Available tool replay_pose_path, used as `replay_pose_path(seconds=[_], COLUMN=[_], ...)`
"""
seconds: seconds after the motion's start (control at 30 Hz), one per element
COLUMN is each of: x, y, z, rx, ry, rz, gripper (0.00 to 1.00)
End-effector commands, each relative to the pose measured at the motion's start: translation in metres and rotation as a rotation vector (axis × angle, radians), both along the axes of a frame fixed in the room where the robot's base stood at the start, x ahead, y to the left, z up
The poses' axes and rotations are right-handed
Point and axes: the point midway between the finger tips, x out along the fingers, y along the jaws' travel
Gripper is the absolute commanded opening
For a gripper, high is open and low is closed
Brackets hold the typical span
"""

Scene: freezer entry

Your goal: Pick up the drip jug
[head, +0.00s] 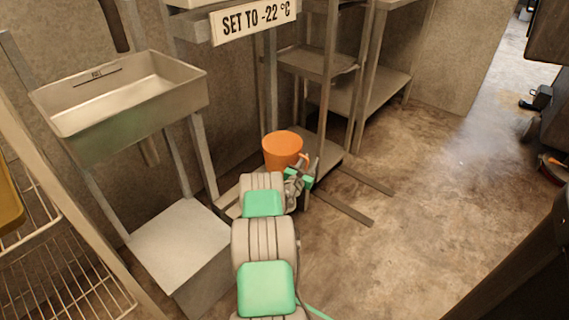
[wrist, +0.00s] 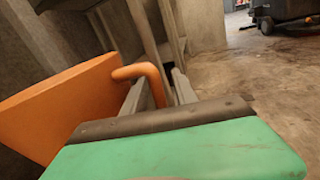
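The drip jug (head: 282,150) is an orange, bucket-like vessel with a side handle, upright at the foot of the metal shelving in the head view. My gripper (head: 305,172) is beside its right side, at the handle. In the wrist view the jug (wrist: 62,108) fills the left, and its curved orange handle (wrist: 154,80) reaches down between the two fingers of my gripper (wrist: 158,92). The fingers stand apart with the handle between them, and a gap shows on the right. The handle's lower end is hidden behind my gripper. My arm hides the jug's lower part in the head view.
A metal sink (head: 125,100) stands at the left above a grey box (head: 180,245). A wire rack (head: 60,245) is at the far left. Metal shelving (head: 318,62) rises behind the jug, with two flat bars (head: 345,208) on the floor.

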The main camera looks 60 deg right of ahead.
Motion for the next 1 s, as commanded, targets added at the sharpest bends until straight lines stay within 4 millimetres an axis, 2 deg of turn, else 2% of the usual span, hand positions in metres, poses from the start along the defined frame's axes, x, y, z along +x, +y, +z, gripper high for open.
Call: replay_pose_path(seconds=[0.03,0.4,1.0], x=[0.0002,0.0008,0.0009], y=[0.0002,0.0008,0.001], z=[0.0,-0.0002,-0.0004], rx=[0.0,0.0,0.001], ry=[0.0,0.0,0.0], rz=[0.0,0.001,0.001], gripper=[0.29,0.0,0.0])
